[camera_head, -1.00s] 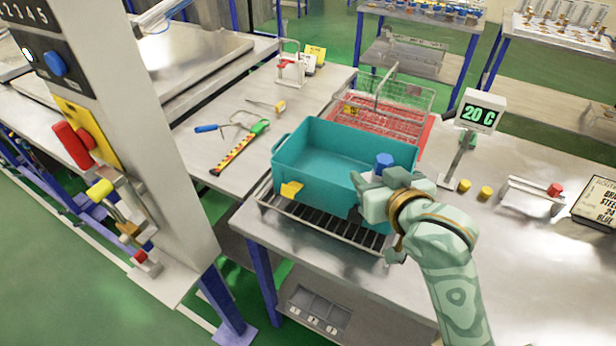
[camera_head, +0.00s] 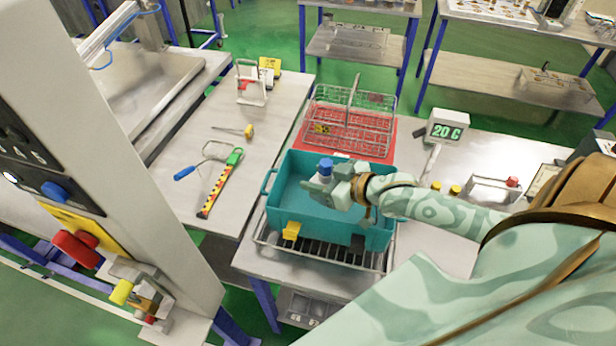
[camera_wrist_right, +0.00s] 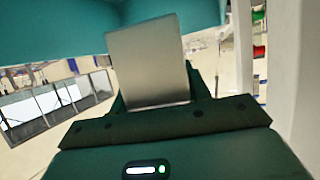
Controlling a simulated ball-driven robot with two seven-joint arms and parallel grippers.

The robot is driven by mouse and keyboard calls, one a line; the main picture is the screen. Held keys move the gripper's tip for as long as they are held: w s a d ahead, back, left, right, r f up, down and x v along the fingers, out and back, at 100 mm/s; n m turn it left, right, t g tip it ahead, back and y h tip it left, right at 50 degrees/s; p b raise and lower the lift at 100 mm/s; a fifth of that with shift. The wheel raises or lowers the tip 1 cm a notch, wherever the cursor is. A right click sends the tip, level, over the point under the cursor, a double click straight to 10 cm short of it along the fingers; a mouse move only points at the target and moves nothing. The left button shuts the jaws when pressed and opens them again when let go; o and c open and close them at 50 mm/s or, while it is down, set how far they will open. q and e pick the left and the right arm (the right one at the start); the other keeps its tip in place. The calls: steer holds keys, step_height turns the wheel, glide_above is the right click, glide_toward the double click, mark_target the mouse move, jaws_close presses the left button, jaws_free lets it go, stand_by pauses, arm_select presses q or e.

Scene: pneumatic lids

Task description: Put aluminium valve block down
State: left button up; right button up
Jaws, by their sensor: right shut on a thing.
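My right gripper (camera_head: 338,187) reaches in from the right, over the teal crate (camera_head: 325,235). It is shut on the aluminium valve block (camera_wrist_right: 148,62), a plain grey metal block between the fingers in the right wrist view. In the head view a blue cap (camera_head: 325,164) shows at the gripper's tip, and the fingers hide most of the block. The block is above the crate's inside; whether it touches the crate floor I cannot tell. Teal wall (camera_wrist_right: 50,35) shows behind it in the wrist view. My left gripper is not in view.
The crate stands on a wire rack (camera_head: 270,240) at the bench edge. A red tray with a wire basket (camera_head: 350,120) stands behind it. A 20 C display (camera_head: 447,132) is at right. Hand tools (camera_head: 220,182) lie left. A grey post (camera_head: 130,190) stands front left.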

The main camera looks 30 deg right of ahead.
steer(key=w+f+b, duration=0.1)
steer(key=w+f, duration=0.1)
steer(key=w+d+f, duration=0.1)
steer(key=w+f, duration=0.1)
steer(key=w, duration=0.1)
steer(key=w+f+b, duration=0.1)
steer(key=w+f, duration=0.1)
steer(key=shift+w+d+f+b, duration=0.25)
steer(key=shift+w+f+b, duration=0.05)
steer(key=shift+w+f, duration=0.1)
steer(key=shift+w+f+b, duration=0.15)
steer(key=shift+f+b, duration=0.15)
steer(key=shift+f, duration=0.6)
steer(key=shift+w+f+b, duration=0.15)
steer(key=shift+f+b, duration=0.1)
steer(key=shift+f, duration=0.6)
steer(key=shift+f, duration=0.15)
steer(key=o, duration=1.4)
steer(key=shift+s, duration=0.1)
steer(key=p+v, duration=0.1)
steer(key=v, duration=0.6)
steer(key=shift+s+d+r+p, duration=0.15)
steer(key=shift+s+r+p, duration=0.1)
steer(key=shift+p, duration=0.1)
